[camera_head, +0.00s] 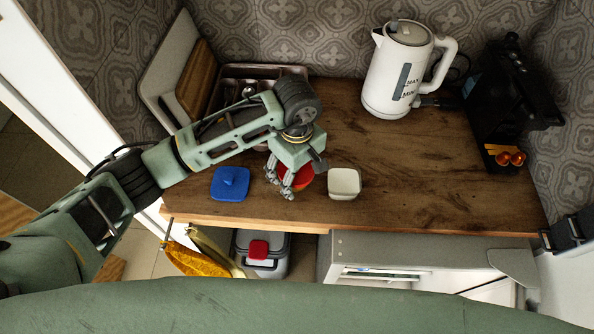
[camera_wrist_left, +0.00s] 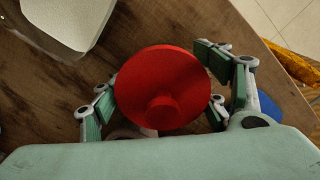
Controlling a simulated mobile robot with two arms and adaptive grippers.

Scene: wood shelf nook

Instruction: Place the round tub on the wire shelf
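A round red lid with a knob, seemingly on the round tub, fills the middle of the left wrist view (camera_wrist_left: 178,82). In the head view its red top (camera_head: 304,176) shows partly behind my left gripper (camera_head: 280,182). The tub's body is mostly hidden. My left gripper is low over the wooden counter, its fingers on either side of the red lid in the wrist view. I cannot tell whether they press on it. I cannot make out a wire shelf in either view. My right gripper is not in view.
A white square container (camera_head: 345,183) stands close right of the gripper, and a blue square lid (camera_head: 230,184) lies left. A white kettle (camera_head: 402,70), black machine (camera_head: 512,85), metal tray (camera_head: 250,72) and boards (camera_head: 196,80) line the back. The counter's right middle (camera_head: 440,165) is clear.

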